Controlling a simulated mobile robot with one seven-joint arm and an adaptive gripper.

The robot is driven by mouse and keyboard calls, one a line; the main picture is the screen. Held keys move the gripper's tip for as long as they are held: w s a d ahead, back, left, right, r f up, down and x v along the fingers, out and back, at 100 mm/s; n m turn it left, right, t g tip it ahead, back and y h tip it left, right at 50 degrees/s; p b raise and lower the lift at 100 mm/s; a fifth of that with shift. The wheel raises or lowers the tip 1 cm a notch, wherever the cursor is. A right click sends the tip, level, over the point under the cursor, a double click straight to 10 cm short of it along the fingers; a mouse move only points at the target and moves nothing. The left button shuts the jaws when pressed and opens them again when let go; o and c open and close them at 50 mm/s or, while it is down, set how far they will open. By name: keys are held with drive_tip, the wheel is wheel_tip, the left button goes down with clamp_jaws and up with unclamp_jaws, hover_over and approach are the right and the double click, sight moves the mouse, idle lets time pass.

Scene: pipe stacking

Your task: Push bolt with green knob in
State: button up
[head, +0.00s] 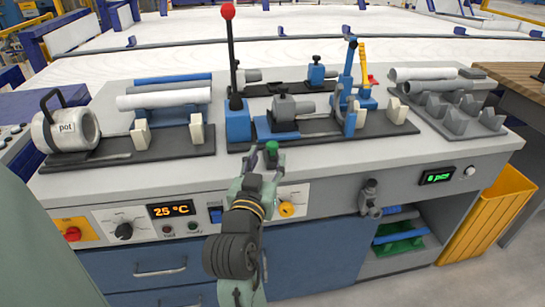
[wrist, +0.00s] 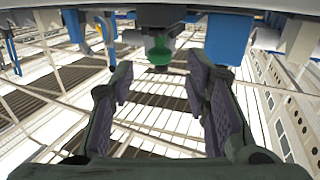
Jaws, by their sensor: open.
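The green knob (head: 272,147) of the bolt is at the front edge of the black fixture in the middle of the bench. In the wrist view the green knob (wrist: 159,55) is ahead, near the top centre, with a dark holder just above it. My gripper (head: 266,165) is open and empty, just in front of the knob. In the wrist view its two fingers (wrist: 159,75) are spread apart, with the knob lined up between their tips. I cannot tell whether either finger touches it. The bolt's shaft is mostly hidden.
A red-topped lever (head: 230,70) and a blue clamp lever (head: 348,85) stand upright behind the knob. A grey pot (head: 65,132) is at left, and white pipes lie at left and right. The front control panel has a yellow knob (head: 287,209) close to my gripper.

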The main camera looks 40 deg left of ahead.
sight(271, 147)
drive_tip(key=x, duration=0.3)
drive_tip(key=p+x, duration=0.1)
drive_tip(key=shift+w+a+r, duration=0.15)
drive_tip(key=shift+w+r, duration=0.1)
drive_tip(key=shift+w, duration=0.1)
drive_tip(key=shift+x, duration=0.8)
drive_tip(key=shift+f, duration=0.15)
drive_tip(key=shift+c, duration=0.2)
clamp_jaws()
